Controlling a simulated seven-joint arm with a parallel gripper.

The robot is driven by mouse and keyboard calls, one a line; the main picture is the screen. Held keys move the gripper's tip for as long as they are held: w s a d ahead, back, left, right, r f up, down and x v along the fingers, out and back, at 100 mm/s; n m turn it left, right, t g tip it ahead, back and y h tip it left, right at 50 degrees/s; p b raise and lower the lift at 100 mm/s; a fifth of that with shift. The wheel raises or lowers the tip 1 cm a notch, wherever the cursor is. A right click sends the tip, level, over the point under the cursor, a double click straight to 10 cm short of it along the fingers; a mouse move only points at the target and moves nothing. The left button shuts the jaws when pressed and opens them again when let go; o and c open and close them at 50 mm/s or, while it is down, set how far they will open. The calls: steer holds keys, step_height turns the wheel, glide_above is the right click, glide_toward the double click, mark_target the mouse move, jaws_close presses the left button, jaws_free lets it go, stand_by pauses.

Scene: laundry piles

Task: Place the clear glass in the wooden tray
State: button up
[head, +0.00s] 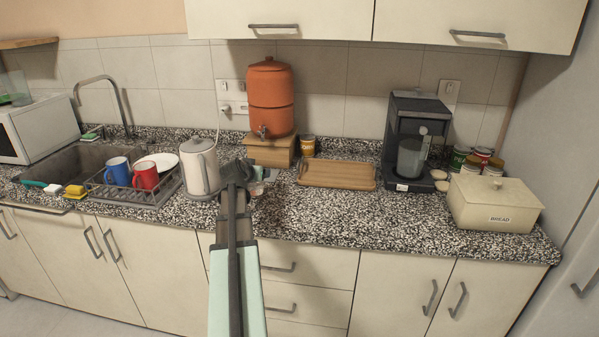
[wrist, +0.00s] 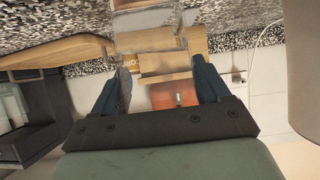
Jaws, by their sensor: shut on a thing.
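My gripper (head: 243,172) is over the counter, between the white kettle and the wooden tray. It is shut on the clear glass (head: 257,188), which shows just right of the fingers, partly hidden by my arm. In the wrist view the glass (wrist: 150,40) appears see-through between and beyond the two dark fingers (wrist: 161,70). I cannot tell whether its base touches the counter. The wooden tray (head: 337,175) lies flat and empty on the counter, to the right of my gripper. Its edge also shows at left in the wrist view (wrist: 60,52).
The white kettle (head: 200,168) stands close left of my gripper. A black coffee machine (head: 412,140) stands right of the tray. Counter in front of the tray is clear.

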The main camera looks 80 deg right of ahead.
steer(key=shift+s+d+r+m+g, duration=1.1)
steer(key=shift+s+d+r, duration=1.1)
steer(key=shift+s+d, duration=3.95)
steer(key=shift+s+d+r+m+g, duration=1.05)
steer(key=shift+s+d+r, duration=1.15)
steer(key=shift+s+d, duration=3.9)
steer(key=shift+y, duration=0.4)
steer(key=shift+s+a+f, duration=0.6)
steer(key=shift+a+f, duration=0.05)
steer(key=shift+f, duration=1)
steer(key=shift+s+a+f, duration=0.6)
steer(key=shift+a+f, duration=0.05)
steer(key=shift+f, duration=1)
steer(key=shift+s+a+f, duration=0.6)
steer(key=shift+a+f, duration=0.05)
steer(key=shift+f, duration=1)
steer(key=shift+f, duration=0.15)
steer(key=o, duration=1.4)
steer(key=v, duration=1.2)
